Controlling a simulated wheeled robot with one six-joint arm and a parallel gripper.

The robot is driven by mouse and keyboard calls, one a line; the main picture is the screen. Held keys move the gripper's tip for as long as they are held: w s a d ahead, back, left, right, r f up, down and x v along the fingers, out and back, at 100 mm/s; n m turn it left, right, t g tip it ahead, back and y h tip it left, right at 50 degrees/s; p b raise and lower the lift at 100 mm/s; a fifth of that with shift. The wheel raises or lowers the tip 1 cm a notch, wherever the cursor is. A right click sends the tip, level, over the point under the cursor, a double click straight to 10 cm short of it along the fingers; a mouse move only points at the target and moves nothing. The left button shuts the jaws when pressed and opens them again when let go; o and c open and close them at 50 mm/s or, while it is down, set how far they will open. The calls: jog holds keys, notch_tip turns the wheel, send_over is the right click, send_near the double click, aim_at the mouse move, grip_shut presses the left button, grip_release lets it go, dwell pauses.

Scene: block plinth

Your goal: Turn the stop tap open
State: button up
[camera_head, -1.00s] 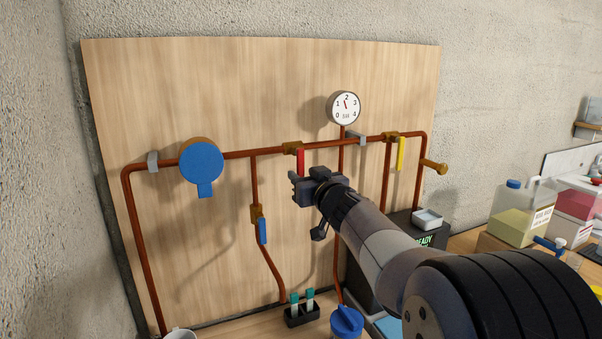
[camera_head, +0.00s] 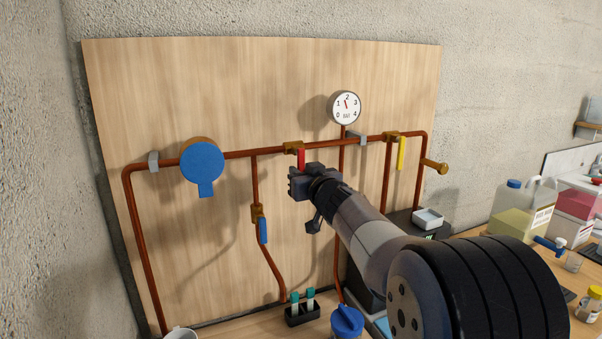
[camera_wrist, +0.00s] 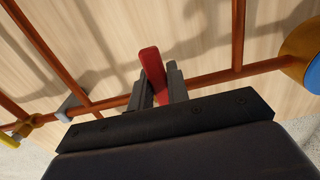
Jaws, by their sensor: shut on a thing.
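The red lever (camera_head: 301,159) hangs down from a brass valve (camera_head: 293,148) on the horizontal copper pipe, across the pipe's line. In the wrist view the red lever (camera_wrist: 151,66) stands between my two fingers, with its free end showing past them. My gripper (camera_head: 298,182) is shut on the lower part of the lever, in front of the board. Its fingers also show in the wrist view (camera_wrist: 159,88). The brass valve body is hidden in the wrist view. I cannot tell from the labels which tap is the stop tap.
A blue round part (camera_head: 202,163) sits on the pipe to the left, a blue lever (camera_head: 263,230) on a branch below, and a yellow lever (camera_head: 402,153) to the right. A pressure gauge (camera_head: 346,107) stands above. Tubes in a rack (camera_head: 302,315) and a blue-lidded container (camera_head: 347,322) are below.

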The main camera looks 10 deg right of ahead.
grip_shut()
jog(key=shift+d, duration=0.1)
jog(key=shift+w+d+r+n+p, duration=0.15)
jog(key=shift+d+r+n+p, duration=0.5)
jog(key=shift+n, duration=2.35)
jog(key=shift+w+d+r+n+p, duration=0.15)
jog(key=shift+d+r+n+p, duration=0.5)
jog(key=shift+n, duration=2.35)
jog(key=shift+w+d+r+n+p, duration=0.25)
jog(key=shift+d+r+n, duration=0.7)
jog(key=shift+n, duration=2.05)
jog(key=shift+s+a+r, duration=0.1)
jog(key=o, duration=0.7)
grip_release()
jog(key=shift+s, duration=0.1)
